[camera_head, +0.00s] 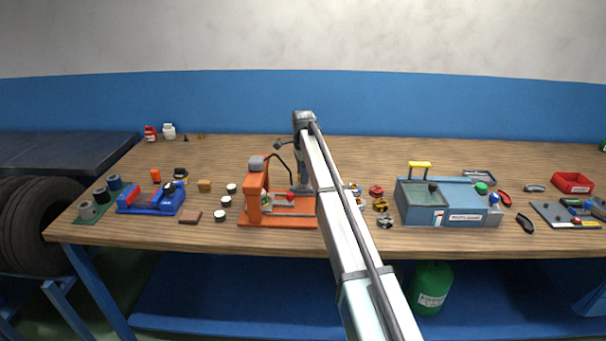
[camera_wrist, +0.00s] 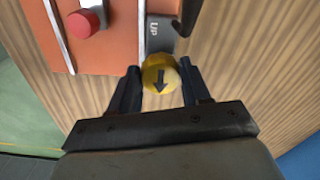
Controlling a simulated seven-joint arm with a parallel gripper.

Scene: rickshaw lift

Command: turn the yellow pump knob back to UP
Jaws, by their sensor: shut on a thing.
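In the wrist view the yellow pump knob (camera_wrist: 161,76) is a round cap with a black arrow on its face. The arrow points toward the bottom of the picture, away from the grey plate marked UP (camera_wrist: 154,28) just above the knob. My gripper (camera_wrist: 159,69) is shut on the knob, one dark finger on each side. In the head view the orange lift (camera_head: 257,196) stands at the middle of the bench. My arm covers its right part, and I cannot make out the knob there.
A red button (camera_wrist: 84,23) sits on the orange base near the knob. A blue-grey box with a yellow handle (camera_head: 420,166) stands right of the lift, and several small round parts (camera_head: 381,205) lie between. A blue vise-like tool (camera_head: 150,199) is at left. The bench's back is mostly clear.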

